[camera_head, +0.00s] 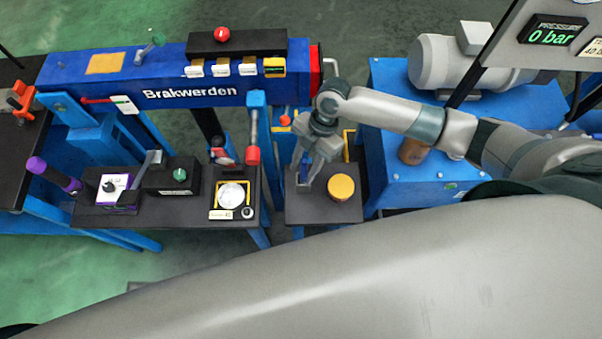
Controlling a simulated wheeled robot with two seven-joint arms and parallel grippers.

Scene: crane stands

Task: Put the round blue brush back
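My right gripper (304,182) reaches in from the right and points down over the small black stand (325,213) in the middle. Its two fingers are apart at the tips. A small blue piece (303,172) shows between them; I cannot tell whether it is the round blue brush or whether the fingers press on it. No other thing is clearly recognisable as the round blue brush. My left gripper is not in view.
A yellow-topped round piece (341,187) stands on the stand, close right of my gripper. A red-tipped lever (253,154) rises to its left. A blue bench (385,185) with a grey motor (440,65) and a brown cylinder (412,151) lies right.

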